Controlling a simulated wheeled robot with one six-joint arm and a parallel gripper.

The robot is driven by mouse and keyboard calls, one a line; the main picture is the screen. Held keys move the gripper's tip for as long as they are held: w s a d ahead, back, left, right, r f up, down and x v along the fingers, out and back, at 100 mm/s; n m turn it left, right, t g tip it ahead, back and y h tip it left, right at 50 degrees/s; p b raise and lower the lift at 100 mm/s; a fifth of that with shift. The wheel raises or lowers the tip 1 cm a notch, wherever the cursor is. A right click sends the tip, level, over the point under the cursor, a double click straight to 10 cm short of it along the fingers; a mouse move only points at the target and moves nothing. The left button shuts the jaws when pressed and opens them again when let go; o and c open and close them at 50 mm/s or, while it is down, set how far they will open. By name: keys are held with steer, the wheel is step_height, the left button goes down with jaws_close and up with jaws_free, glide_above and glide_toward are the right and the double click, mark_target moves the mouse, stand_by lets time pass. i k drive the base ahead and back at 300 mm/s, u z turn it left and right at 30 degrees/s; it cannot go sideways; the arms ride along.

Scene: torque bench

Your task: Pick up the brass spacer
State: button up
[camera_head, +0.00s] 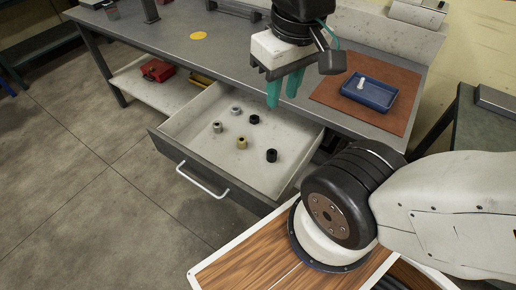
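The brass spacer (241,142) is a small gold-coloured ring standing in the open drawer (185,113), near its middle. My gripper (283,95) has green fingers pointing down above the back right part of the drawer. The fingertips are apart with a gap between them, and nothing shows between them. The gripper is above and to the right of the brass spacer, not touching it.
Also in the drawer are two silver-grey spacers (217,127) and two black ones (272,155). The bench top (225,50) holds a blue tray (369,93) on a brown mat (401,78), with a pale piece inside. A red box (157,70) sits on the lower shelf.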

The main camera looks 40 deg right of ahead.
mark_target(242, 141)
steer(key=u, duration=0.05)
steer(key=k, duration=0.5)
steer(key=z, duration=2.5)
steer(key=k, duration=0.9)
steer(key=u, duration=0.9)
steer(key=i, duration=0.5)
steer(key=z, duration=0.05)
